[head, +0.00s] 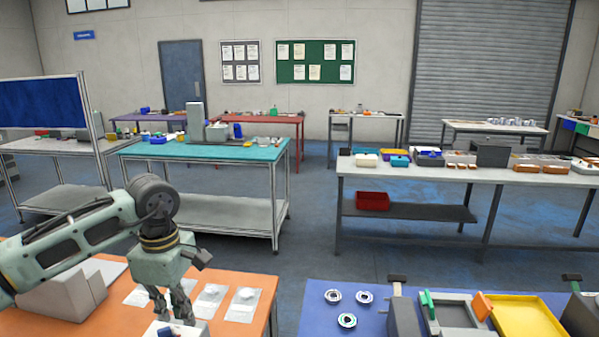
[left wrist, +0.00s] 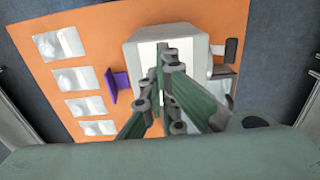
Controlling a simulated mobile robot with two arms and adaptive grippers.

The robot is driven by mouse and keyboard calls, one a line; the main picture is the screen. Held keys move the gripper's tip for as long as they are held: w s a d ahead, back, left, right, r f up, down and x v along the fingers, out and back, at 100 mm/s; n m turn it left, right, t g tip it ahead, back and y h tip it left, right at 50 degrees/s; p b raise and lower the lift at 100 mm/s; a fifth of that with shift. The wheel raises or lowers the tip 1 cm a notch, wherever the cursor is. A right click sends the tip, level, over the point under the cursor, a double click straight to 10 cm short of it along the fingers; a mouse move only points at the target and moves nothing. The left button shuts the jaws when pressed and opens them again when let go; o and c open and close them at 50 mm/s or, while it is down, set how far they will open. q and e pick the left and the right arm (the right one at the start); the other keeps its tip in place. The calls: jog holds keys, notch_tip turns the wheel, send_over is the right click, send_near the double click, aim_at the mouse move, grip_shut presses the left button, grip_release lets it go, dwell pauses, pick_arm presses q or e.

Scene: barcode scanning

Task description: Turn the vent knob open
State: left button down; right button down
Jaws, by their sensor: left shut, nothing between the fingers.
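My left gripper (head: 174,308) points down over the orange table (head: 262,284) at the lower left of the head view. In the left wrist view the left gripper (left wrist: 170,62) is shut and empty, its fingers in front of a pale box (left wrist: 135,45) on the orange table. The box's top also shows at the bottom edge of the head view (head: 166,329). I cannot make out a vent knob; the fingers hide the middle of the box. I cannot tell whether the fingertips touch it. My right gripper is not in view.
A purple bracket (left wrist: 118,94) stands beside the box, and a dark-topped item (left wrist: 231,50) lies on its other side. Several clear packets (head: 243,302) lie on the orange table. A blue table (head: 318,318) with rings and trays stands to the right, across a floor gap.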

aim_at(167, 334)
pick_arm(q)
notch_tip(167, 334, down, 2)
jog(key=shift+f+b, duration=0.2)
jog(key=shift+b, duration=0.35)
jog(key=shift+s+f, duration=0.15)
jog(key=shift+s, duration=0.1)
